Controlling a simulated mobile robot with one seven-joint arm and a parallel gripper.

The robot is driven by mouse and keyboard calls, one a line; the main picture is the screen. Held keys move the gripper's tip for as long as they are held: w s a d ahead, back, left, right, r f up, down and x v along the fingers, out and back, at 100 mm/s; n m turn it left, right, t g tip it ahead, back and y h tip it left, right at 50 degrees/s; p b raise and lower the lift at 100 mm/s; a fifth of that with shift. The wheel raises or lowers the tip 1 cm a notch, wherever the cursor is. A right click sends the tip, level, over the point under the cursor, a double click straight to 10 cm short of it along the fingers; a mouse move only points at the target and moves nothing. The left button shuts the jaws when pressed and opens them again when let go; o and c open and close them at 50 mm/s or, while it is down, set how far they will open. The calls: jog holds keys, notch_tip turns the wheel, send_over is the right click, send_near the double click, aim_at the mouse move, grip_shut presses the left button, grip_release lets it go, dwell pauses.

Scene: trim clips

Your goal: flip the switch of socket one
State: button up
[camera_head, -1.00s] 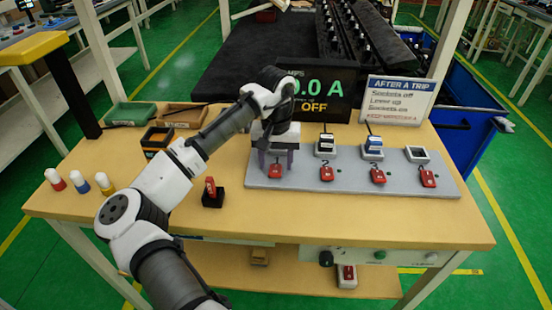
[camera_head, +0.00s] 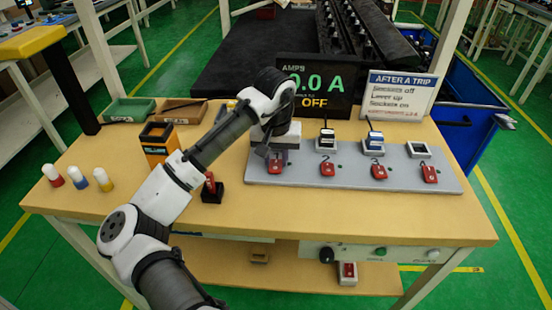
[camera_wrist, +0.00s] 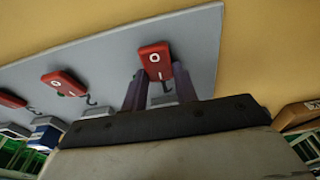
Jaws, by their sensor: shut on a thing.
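The red switch of socket one (camera_head: 277,166) is at the left end of the grey panel (camera_head: 310,178), partly hidden by my gripper in the head view. In the wrist view the red switch (camera_wrist: 155,62) shows a white round mark and a white bar. My gripper (camera_wrist: 160,82) has its two purple fingers on either side of this switch and is shut on it. In the head view my gripper (camera_head: 277,157) is low over the panel. Switch two (camera_head: 327,169), switch three (camera_head: 378,172) and one more red switch (camera_head: 430,174) stand to the right.
A display (camera_head: 318,90) behind the panel reads 0.0 A and OFF. A sign (camera_head: 397,93) headed AFTER A TRIP stands beside it. Plugs with cords (camera_head: 374,139) rise behind switches two and three. A small red-handled item (camera_head: 211,188) stands left of the panel.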

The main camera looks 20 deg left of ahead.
jog(key=t+b, duration=0.2)
jog(key=b, duration=0.1)
jog(key=shift+s+d+f+y, duration=0.15)
jog(key=shift+s+f+y, duration=0.05)
jog(key=shift+s+y, duration=0.15)
jog(key=shift+r+t, duration=0.3)
jog(key=shift+t, duration=0.3)
jog(key=o, duration=1)
jog(key=v, duration=1.4)
jog(key=shift+d, duration=0.1)
